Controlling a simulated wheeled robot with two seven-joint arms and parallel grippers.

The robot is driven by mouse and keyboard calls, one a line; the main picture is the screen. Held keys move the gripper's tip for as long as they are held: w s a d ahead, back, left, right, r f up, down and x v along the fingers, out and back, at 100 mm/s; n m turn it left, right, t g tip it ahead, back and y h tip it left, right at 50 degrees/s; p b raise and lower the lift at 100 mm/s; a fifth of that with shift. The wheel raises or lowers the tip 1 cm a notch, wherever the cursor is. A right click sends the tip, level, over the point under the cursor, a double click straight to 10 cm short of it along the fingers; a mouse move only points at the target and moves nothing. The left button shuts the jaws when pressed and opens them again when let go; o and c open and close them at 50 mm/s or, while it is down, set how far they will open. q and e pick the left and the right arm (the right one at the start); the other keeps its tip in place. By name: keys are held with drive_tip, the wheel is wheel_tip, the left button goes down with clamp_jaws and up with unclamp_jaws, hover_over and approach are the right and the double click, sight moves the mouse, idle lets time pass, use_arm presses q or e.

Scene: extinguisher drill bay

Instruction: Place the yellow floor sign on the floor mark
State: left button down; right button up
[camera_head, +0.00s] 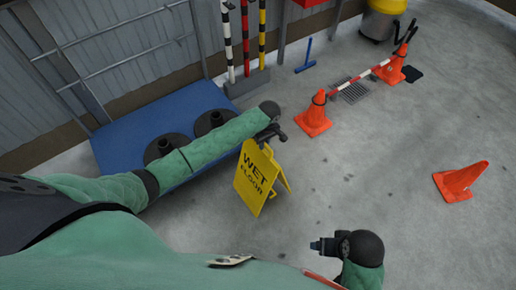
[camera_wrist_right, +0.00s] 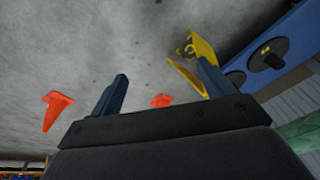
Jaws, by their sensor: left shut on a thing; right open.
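The yellow floor sign (camera_head: 254,180), lettered "WET FLOOR", stands open like a tent in the middle of the head view. My left gripper (camera_head: 272,134) is shut on its top edge, with the arm reaching in from the left. I cannot tell whether the sign's feet touch the floor. The sign also shows in the right wrist view (camera_wrist_right: 203,50), partly behind a finger. My right gripper (camera_head: 316,245) is open and empty, low in the head view and apart from the sign; its two fingers show in the right wrist view (camera_wrist_right: 163,88). I cannot make out a floor mark.
A blue platform (camera_head: 112,145) with black round bases lies at the left. Orange cones stand near a striped bar (camera_head: 350,82) and a floor grate (camera_head: 352,93). Another orange cone (camera_head: 461,182) is tilted or lying at the right. Grey floor right of the sign is clear.

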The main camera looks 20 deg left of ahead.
use_arm(q)
drive_tip(key=shift+w+a+f, duration=0.2)
drive_tip(key=shift+a+f, duration=0.1)
drive_tip(key=shift+a, duration=0.25)
drive_tip(key=shift+w+a+f, duration=0.15)
drive_tip(key=shift+a+f, duration=0.15)
drive_tip(key=shift+a, duration=0.2)
drive_tip(key=shift+a+f, duration=0.25)
drive_tip(key=shift+a, duration=0.1)
drive_tip(key=shift+f+p, duration=0.4)
drive_tip(key=shift+f, duration=1.6)
use_arm(e)
drive_tip(key=shift+s+d+r+g+h, duration=0.3)
drive_tip(key=shift+s+d+r, duration=0.15)
drive_tip(key=shift+d+r, duration=0.3)
use_arm(q)
drive_tip(key=c, duration=1.4)
unclamp_jaws()
drive_tip(key=shift+f, duration=0.1)
use_arm(e)
drive_tip(key=shift+w, duration=0.1)
